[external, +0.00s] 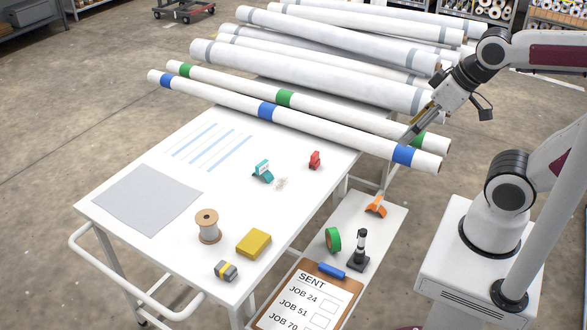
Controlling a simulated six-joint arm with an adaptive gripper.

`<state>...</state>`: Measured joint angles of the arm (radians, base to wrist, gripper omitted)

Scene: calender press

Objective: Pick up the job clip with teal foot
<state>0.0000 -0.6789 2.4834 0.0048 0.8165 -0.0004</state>
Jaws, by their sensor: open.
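The teal clip (262,172) stands on the white table (140,220), right of its middle, with a pale label on its upper part. The writing on the label is too small to read. My gripper (408,136) is at the upper right, over the ends of the two banded rolls, well apart from the teal clip. It is open, and I see nothing between its fingers. A red clip (314,160) stands on the table to the right of the teal one. An orange clip (376,206) sits on the lower side shelf (393,222).
Long white rolls (310,75) lie along the back. A small clear object (281,184) lies beside the teal clip. A spool (207,226), yellow block (254,243) and grey-yellow block (226,271) stand nearer. The shelf holds green tape (333,240), a black stamp (359,251) and a clipboard (310,295).

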